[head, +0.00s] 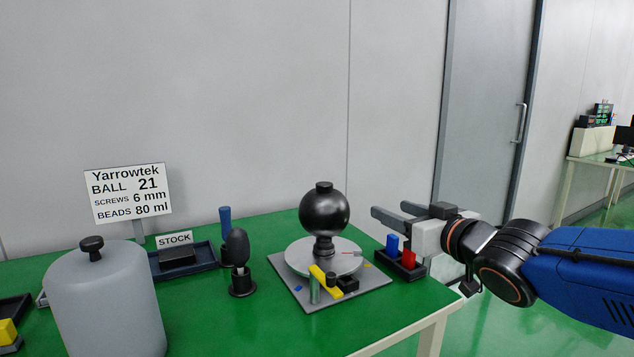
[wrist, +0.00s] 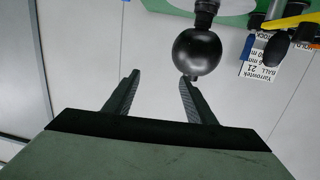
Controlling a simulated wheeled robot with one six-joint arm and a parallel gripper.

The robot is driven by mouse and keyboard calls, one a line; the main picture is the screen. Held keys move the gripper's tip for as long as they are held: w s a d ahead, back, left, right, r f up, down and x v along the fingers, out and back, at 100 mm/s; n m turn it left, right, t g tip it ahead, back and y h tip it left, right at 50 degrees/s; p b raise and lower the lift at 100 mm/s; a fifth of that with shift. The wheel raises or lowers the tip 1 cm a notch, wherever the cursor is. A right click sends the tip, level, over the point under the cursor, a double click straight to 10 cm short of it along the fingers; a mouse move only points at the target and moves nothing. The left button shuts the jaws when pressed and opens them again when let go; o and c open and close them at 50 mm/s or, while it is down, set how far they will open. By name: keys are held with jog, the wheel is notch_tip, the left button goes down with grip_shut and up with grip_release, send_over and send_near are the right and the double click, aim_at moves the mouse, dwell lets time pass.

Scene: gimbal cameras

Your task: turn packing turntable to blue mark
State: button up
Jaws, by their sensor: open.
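The packing turntable is a light grey disc (head: 298,255) on a square grey base plate (head: 375,281) on the green table. A glossy black ball (head: 325,211) stands on its middle; it also shows in the wrist view (wrist: 196,53). A small blue mark (head: 298,289) lies on the base plate at the front left. A yellow bar (head: 326,281), a grey-green post and a black block sit at the disc's front edge. A thin red line shows on the disc's right side. My gripper (head: 374,217) is open and empty, right of the ball and apart from it.
A dark tool in a stand (head: 238,247), a stock tray (head: 205,259), a sign (head: 128,193) and a large grey lidded canister (head: 105,305) stand left. The table's front centre is clear.

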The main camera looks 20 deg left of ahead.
aim_at(320, 183)
jog(key=s+a+r+n+g+y, duration=0.1)
jog(key=s+a+r+n+y, duration=0.15)
jog(key=a, duration=0.45)
jog(key=shift+m+y, duration=0.25)
jog(key=x, duration=1.1)
jog(key=f+x, duration=0.1)
jog(key=x, duration=0.5)
jog(key=shift+a, duration=0.1)
grip_shut()
